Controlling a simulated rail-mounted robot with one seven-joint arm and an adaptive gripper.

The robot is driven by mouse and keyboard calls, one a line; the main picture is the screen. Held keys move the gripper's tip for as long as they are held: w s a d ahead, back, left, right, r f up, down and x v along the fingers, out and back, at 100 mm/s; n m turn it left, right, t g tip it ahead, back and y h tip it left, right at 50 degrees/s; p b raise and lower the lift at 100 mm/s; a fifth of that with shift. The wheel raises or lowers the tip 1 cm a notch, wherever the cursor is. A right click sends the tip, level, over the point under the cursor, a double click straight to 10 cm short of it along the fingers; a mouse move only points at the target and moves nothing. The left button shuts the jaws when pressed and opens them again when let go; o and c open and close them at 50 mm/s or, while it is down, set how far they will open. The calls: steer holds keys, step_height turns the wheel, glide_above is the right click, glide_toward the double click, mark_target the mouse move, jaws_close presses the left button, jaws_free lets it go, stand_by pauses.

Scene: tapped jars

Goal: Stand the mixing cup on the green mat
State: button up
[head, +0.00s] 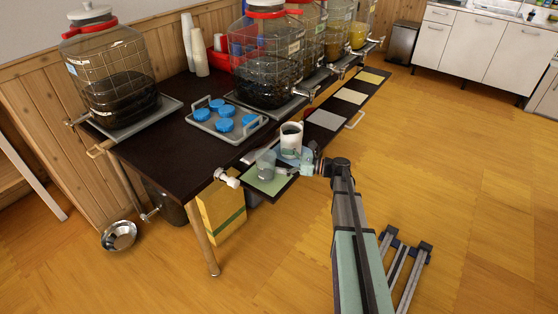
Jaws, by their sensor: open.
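A see-through greyish cup (265,163), which looks like the mixing cup, stands upright on the green mat (266,184) at the near end of the dark ledge. My gripper (291,160) reaches in from the right, with its fingers close to the cup's right side. The jaws are open and the cup looks free of them, though the small gap is hard to make out. My gripper hides part of the mug's lower side.
The ledge carries more mats, including a grey one (326,120) and a yellow one (369,77). A white tap (228,178) sticks out left of the green mat. Several large tapped jars and a grey tray (214,126) with blue lids stand on the dark table (165,150).

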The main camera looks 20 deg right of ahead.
steer(key=shift+v, duration=1.05)
steer(key=v, duration=1.2)
